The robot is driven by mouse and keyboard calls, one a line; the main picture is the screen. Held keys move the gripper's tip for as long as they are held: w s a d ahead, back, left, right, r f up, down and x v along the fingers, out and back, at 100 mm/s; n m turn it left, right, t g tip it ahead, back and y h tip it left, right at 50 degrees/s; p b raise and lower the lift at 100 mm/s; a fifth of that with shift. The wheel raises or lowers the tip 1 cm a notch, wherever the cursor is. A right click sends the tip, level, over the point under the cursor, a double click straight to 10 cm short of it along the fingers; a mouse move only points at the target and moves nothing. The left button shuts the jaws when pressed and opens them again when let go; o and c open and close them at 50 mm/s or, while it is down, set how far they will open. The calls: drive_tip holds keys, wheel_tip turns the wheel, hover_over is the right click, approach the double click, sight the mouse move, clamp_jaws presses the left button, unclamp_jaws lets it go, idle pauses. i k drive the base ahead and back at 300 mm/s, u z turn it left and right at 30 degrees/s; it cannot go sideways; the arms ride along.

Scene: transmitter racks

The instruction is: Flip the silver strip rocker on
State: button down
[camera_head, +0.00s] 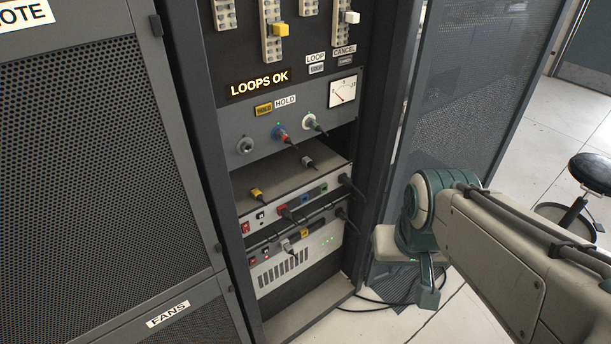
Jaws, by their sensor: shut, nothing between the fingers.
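Two socket strips sit one above the other in the open rack bay. The upper strip (300,203) has a silver-grey face with coloured sockets and a red rocker (246,228) at its left end. The lower strip (322,226) looks darker and has a red rocker (252,262) at its left end. Both rockers are too small to tell which way they are tipped. My gripper (430,298) hangs pointing down, right of the rack and well apart from both strips. Its fingers look shut and empty.
Plugs and black cables stick out of both strips, including a plug (287,245) on the lower one. A vented pale unit (300,263) lies below. A mesh door (470,80) stands open on the right. A stool (590,172) stands at far right; the floor between is clear.

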sight(246, 228)
drive_tip(key=z, duration=0.4)
drive_tip(key=i, duration=0.6)
drive_tip(key=u, duration=1.2)
